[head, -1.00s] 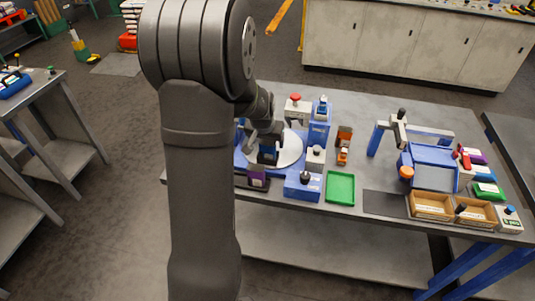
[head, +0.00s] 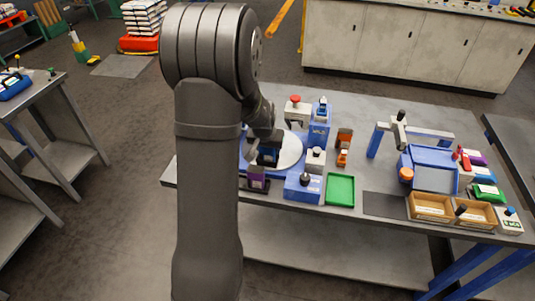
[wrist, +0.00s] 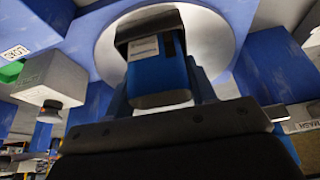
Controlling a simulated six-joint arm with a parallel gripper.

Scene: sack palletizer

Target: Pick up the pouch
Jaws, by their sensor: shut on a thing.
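The pouch is a small blue block-like packet with a dark top and a pale label. In the wrist view the pouch (wrist: 158,78) sits between the fingers of my gripper (wrist: 162,88), which is shut on it. Behind it is a round white plate (wrist: 222,38). In the head view the pouch (head: 268,156) shows in front of the round white plate (head: 290,150) on the blue machine, with my gripper (head: 268,147) at it. I cannot tell whether the pouch touches the plate.
A white box with a red button (head: 297,110) and a blue unit (head: 319,128) stand close behind and right. A purple-fronted block (head: 258,179) and a blue box with a black knob (head: 303,187) stand in front. A green tray (head: 341,190) lies to the right.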

